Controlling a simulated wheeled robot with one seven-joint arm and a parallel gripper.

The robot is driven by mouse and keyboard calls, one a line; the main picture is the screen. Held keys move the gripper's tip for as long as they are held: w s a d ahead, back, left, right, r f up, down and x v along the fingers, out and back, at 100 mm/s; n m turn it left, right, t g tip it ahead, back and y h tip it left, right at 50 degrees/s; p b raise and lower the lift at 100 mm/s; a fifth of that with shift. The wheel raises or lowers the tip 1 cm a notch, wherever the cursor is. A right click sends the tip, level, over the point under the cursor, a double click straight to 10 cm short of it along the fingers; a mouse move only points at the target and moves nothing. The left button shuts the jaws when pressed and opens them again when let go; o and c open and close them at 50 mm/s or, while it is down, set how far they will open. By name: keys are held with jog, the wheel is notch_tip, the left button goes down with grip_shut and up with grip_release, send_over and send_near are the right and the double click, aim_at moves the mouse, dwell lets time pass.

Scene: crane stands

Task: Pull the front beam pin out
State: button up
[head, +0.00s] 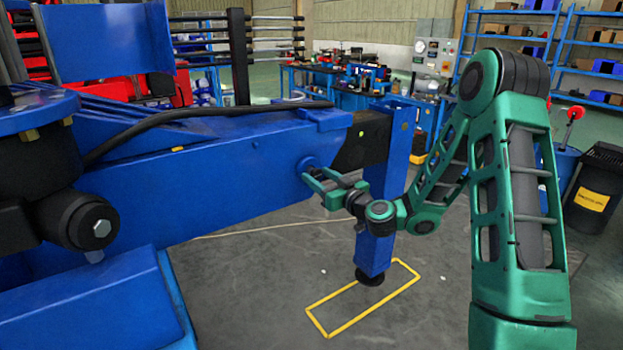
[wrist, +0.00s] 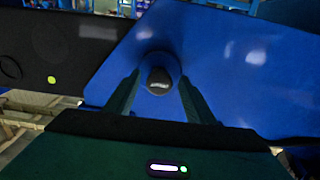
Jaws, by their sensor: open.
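The front beam pin (wrist: 158,78) shows in the wrist view as a dark round knob set in a blue collar on the side of the blue beam (wrist: 225,65). My gripper (wrist: 160,88) is open, with one finger on each side of the knob. I cannot tell whether the fingers touch it. In the head view my green gripper (head: 313,180) reaches the side of the blue beam (head: 220,160) near its outer end, at the blue collar (head: 308,164). The knob itself is hidden there behind the fingers.
The black inner beam (head: 365,140) leads to a blue upright leg (head: 375,250), which stands close behind my wrist on a black foot (head: 370,277). A yellow floor outline (head: 328,335) surrounds the foot. Grey floor (head: 250,270) is open below the beam.

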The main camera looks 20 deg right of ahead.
jog(key=shift+w+a, duration=0.15)
jog(key=shift+w, duration=0.5)
jog(key=shift+c, duration=0.7)
